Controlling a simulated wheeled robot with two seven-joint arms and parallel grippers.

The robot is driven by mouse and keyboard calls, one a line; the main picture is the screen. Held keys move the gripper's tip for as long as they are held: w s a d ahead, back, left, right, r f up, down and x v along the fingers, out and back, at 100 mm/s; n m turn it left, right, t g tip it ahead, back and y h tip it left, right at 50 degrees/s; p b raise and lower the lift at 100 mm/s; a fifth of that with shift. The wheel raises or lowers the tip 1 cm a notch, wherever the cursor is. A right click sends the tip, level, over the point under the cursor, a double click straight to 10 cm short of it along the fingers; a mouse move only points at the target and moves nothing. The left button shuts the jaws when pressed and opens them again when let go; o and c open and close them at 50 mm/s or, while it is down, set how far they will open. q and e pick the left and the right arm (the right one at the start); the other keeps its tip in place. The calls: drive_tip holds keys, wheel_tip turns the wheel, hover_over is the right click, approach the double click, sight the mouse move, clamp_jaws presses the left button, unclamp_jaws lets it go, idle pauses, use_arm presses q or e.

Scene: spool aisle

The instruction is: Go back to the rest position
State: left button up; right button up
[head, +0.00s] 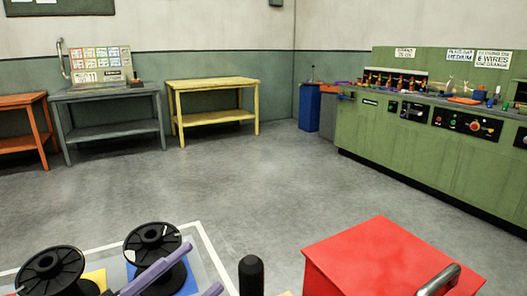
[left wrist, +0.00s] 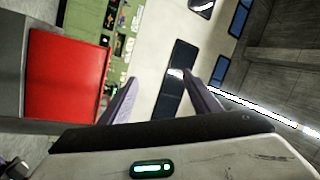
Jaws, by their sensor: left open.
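My left gripper (head: 204,267) shows at the bottom of the head view, with two pale purple fingers spread apart and nothing between them. The fingers pass in front of the right one of two black spools (head: 150,238); I cannot tell whether they touch it. In the left wrist view the same gripper (left wrist: 160,77) is open and empty, its fingers pointing away from the camera. My right gripper is in neither view.
A red box (head: 375,250) with a metal handle stands close at front right. A black rounded post (head: 251,273) is beside it. A green console (head: 420,150) lines the right. A yellow table (head: 215,85) and a grey table (head: 110,95) stand at the back. The middle floor is clear.

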use_arm(q)
drive_tip(key=s+a+f+n+g+y, duration=0.1)
drive_tip(key=s+a+f+n+y, duration=0.2)
drive_tip(key=f+n+y, duration=0.7)
drive_tip(key=s+a+f+n+g+y, duration=0.1)
drive_tip(key=s+a+f+n+y, duration=0.15)
drive_tip(key=f+n, duration=0.85)
drive_tip(key=s+d+f+m+g, duration=0.25)
drive_tip(key=s+f, duration=0.55)
drive_tip(key=f, duration=0.4)
wheel_tip(320, 180, up, 7)
drive_tip(key=s+g+p, duration=0.1)
drive_tip(key=s+p, duration=0.1)
drive_tip(key=p, duration=1)
drive_tip(key=shift+a+r+g+y+p, duration=0.2)
drive_tip(key=shift+a+g+y+p, duration=0.15)
drive_tip(key=shift+a, duration=0.1)
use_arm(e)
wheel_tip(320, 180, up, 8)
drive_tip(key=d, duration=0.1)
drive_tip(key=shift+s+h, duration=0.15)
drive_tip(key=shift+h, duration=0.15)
use_arm(q)
drive_tip(key=shift+f+n, duration=0.1)
drive_tip(key=shift+n, duration=0.15)
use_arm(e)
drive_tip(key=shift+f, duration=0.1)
